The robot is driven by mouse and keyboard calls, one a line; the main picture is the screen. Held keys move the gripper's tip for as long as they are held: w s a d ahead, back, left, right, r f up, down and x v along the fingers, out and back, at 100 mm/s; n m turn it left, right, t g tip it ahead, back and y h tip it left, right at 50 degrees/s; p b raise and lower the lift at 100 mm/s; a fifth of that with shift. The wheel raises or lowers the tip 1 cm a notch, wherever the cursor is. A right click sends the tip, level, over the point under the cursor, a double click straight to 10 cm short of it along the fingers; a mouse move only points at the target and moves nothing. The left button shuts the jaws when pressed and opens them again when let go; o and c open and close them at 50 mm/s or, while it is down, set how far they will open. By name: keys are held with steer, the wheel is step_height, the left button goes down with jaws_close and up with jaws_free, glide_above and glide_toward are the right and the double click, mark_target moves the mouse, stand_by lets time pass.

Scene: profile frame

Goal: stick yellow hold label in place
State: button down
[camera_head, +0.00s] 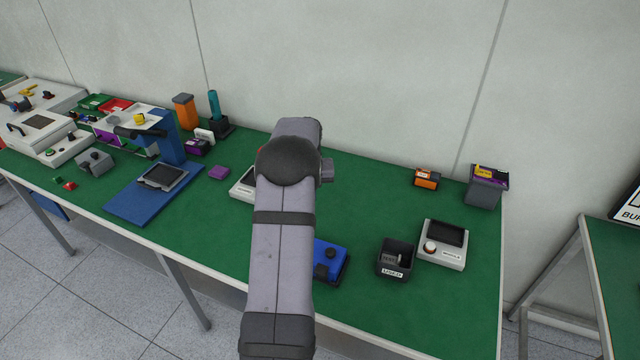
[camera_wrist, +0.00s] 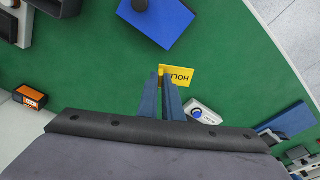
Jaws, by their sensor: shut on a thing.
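The yellow label (camera_wrist: 180,76), printed HOLD, is at the tips of my gripper (camera_wrist: 165,80) in the wrist view. My gripper is shut on its near left edge, and the rest of the label sticks out to the right over the green mat. I cannot tell how high it is above the mat. In the head view my own arm hides both the gripper and the label. A blue device (camera_wrist: 165,15) with a dark knob lies beyond the label, apart from it; it also shows in the head view (camera_head: 326,254). A pale device (camera_wrist: 203,112) with a blue button lies to the label's lower right.
A black bin (camera_head: 395,262) marked USED and a pale module (camera_head: 443,245) stand right of the blue device. An orange box (camera_head: 427,178) and grey bin (camera_head: 487,190) are near the wall. A blue stand (camera_head: 150,200) is at left.

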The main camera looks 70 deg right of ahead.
steer(key=a+f+n+y, duration=0.1)
steer(key=a+f+n, duration=0.1)
steer(key=n, duration=1.3)
steer(key=a+f+n+y, duration=0.2)
steer(key=a+n, duration=0.1)
steer(key=n, duration=1.2)
steer(key=shift+s+f+g, duration=0.2)
steer(key=shift+g, duration=0.2)
steer(key=shift+f+b, duration=1.6)
steer(key=shift+f, duration=1.15)
